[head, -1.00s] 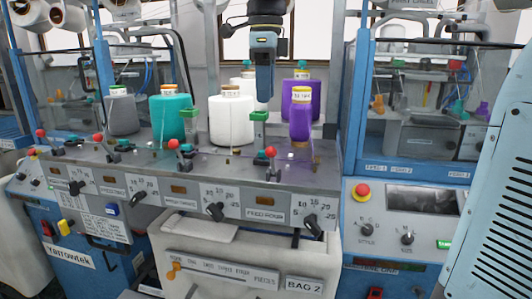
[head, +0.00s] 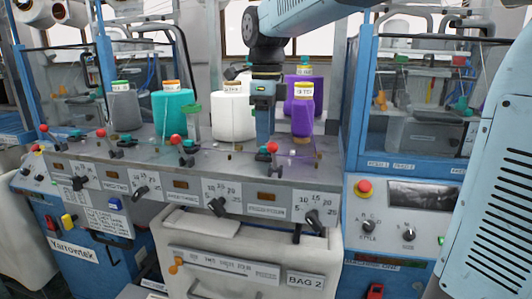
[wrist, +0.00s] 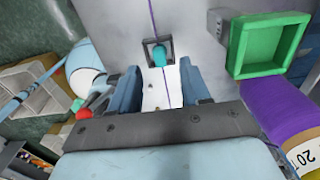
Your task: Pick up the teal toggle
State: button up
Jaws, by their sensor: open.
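The teal toggle (wrist: 158,55) stands in a small dark square frame on the grey panel. In the wrist view it is just beyond the fingertips, centred between them. I cannot tell how far above the toggle the fingertips are.
A green square cup (wrist: 270,45) and a purple cone (wrist: 275,110) are close on the right in the wrist view. A red ball knob (wrist: 80,116) is on the left. A white cone (head: 234,115) and purple cones (head: 302,118) stand behind my gripper in the head view.

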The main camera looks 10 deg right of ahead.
aim_at(266, 152)
jog(key=shift+f, duration=1.85)
jog(key=shift+c, duration=0.3)
grip_shut()
